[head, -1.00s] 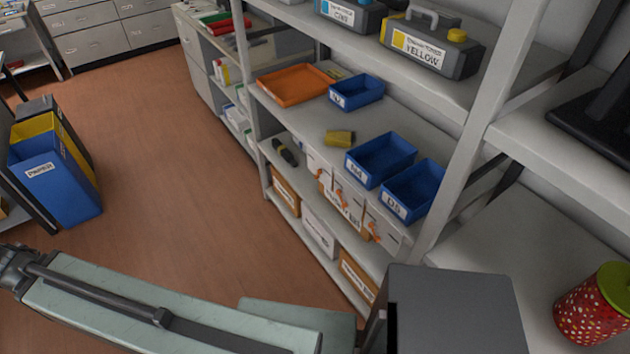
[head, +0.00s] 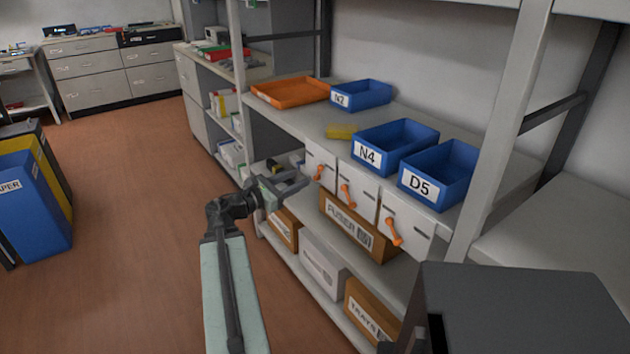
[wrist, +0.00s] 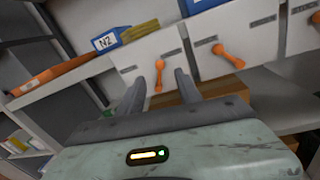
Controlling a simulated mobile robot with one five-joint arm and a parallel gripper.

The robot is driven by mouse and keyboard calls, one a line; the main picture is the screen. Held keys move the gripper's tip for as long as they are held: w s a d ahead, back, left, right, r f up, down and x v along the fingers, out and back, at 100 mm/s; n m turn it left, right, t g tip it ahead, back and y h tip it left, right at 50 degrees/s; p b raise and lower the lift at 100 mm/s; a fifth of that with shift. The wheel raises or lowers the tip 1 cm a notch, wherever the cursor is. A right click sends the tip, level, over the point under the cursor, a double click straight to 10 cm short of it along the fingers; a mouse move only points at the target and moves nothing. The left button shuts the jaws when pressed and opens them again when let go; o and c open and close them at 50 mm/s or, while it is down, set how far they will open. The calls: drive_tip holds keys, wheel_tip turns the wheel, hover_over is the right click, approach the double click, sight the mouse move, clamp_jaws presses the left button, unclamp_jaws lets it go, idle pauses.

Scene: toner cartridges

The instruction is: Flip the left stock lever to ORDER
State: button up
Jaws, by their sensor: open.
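Three white stock panels with orange levers hang under the shelf's front edge. The left lever (head: 319,173) is on the left panel (head: 313,155) and points mostly downward. In the wrist view the left lever (wrist: 159,77) appears between my fingertips. My gripper (head: 298,184) is open and empty, in front of the left panel; its fingers also show in the wrist view (wrist: 160,77). I cannot tell whether a finger touches the lever. The middle lever (head: 348,195) and right lever (head: 393,232) slant down to the right.
Blue bins N2 (head: 362,97), N4 (head: 400,150) and D5 (head: 440,180) and an orange tray (head: 290,92) stand on the shelf above. Cardboard boxes such as FUSER (head: 350,228) sit below. Open floor (head: 150,180) lies left.

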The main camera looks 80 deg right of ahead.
sight(318, 173)
drive_tip(key=x, duration=0.7)
drive_tip(key=shift+s+d, duration=0.15)
drive_tip(key=shift+d, duration=0.1)
clamp_jaws()
